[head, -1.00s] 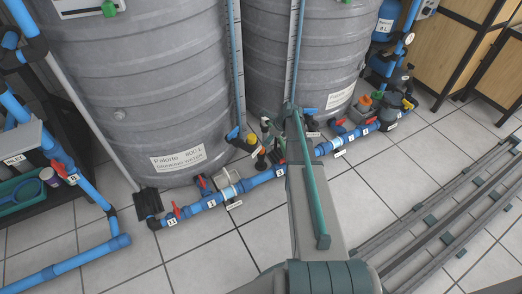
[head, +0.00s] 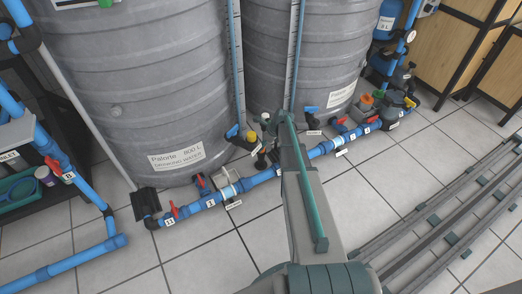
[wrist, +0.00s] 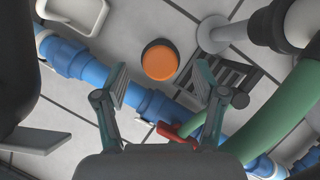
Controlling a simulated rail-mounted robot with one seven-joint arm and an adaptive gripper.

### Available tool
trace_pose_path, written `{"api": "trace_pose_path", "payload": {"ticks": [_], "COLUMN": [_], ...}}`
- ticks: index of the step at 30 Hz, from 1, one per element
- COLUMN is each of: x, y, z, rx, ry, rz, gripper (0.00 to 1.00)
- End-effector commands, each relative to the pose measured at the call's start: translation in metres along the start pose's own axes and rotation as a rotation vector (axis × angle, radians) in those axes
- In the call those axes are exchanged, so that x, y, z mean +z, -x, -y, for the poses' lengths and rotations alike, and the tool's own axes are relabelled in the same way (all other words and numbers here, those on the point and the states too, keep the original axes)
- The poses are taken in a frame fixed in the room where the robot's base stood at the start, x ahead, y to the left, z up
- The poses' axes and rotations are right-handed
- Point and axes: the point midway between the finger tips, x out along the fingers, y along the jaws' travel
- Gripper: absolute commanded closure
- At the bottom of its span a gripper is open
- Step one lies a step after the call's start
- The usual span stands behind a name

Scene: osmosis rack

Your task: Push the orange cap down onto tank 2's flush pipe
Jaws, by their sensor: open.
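The orange cap (wrist: 160,62) shows in the wrist view as a round orange disc with a dark rim, seen from above. It lies just beyond the gap between my fingertips, and nothing grips it. My gripper (wrist: 161,86) is open, with its two fingers apart and nothing between them. Any pipe under the cap is hidden, so I cannot tell how it sits. Two grey tanks, left (head: 135,90) and right (head: 305,55), stand behind the pipework.
A blue pipe (wrist: 65,55) runs diagonally below my gripper, with a red valve handle (wrist: 178,132) near the right finger. A green hose (wrist: 275,115) and a grey pipe (wrist: 232,32) lie to the right. Floor rails (head: 440,220) are at the right, with open tiles around.

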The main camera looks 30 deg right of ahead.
Motion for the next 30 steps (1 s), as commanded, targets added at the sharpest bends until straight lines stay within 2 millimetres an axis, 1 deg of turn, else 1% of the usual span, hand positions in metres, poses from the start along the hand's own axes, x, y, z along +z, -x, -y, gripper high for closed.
{"api": "trace_pose_path", "payload": {"ticks": [1,6,17,18,23,24,27,30], "x": [-0.001,0.0,0.001,0.001,0.001,0.001,0.001,0.001], "y": [-0.013,-0.031,-0.032,-0.032,-0.032,-0.032,-0.032,-0.032], "z": [0.001,0.001,0.0,0.0,0.0,0.0,0.0,0.0], "rx": [0.0,0.0,-0.001,-0.001,-0.001,-0.001,0.0,-0.001], "ry": [0.0,0.0,0.0,0.0,0.0,0.0,0.0,0.0], "rz": [0.0,0.0,0.0,0.0,0.0,0.0,0.0,0.0], "gripper": [0.3,0.3,0.3,0.32,0.58,0.65,0.79,0.79]}}
